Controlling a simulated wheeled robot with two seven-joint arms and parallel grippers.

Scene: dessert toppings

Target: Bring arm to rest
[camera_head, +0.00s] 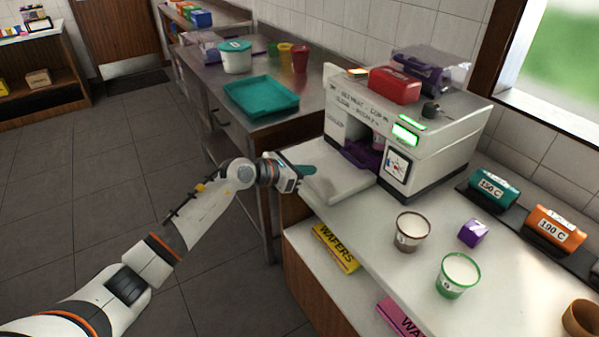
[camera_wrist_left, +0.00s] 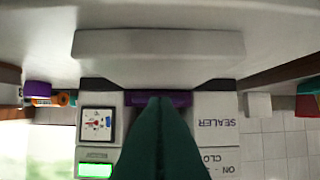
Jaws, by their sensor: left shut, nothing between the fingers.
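My left gripper (camera_head: 308,171) reaches in from the left over the counter edge, beside the pale flat board (camera_head: 340,178) in front of the white sealer machine (camera_head: 425,150). Its teal fingers (camera_wrist_left: 157,125) are together in the left wrist view, with nothing between them. The sealer's front (camera_wrist_left: 217,115) appears upside down ahead of the fingers, with its purple slot (camera_wrist_left: 177,99) beyond their tips. My right gripper is not in view.
Two cups with white contents (camera_head: 411,230) (camera_head: 458,274) and a purple box (camera_head: 473,232) stand on the right counter. A teal tray (camera_head: 262,96) lies on the metal table. Wafer boxes (camera_head: 335,247) sit on the lower shelf. The floor at left is clear.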

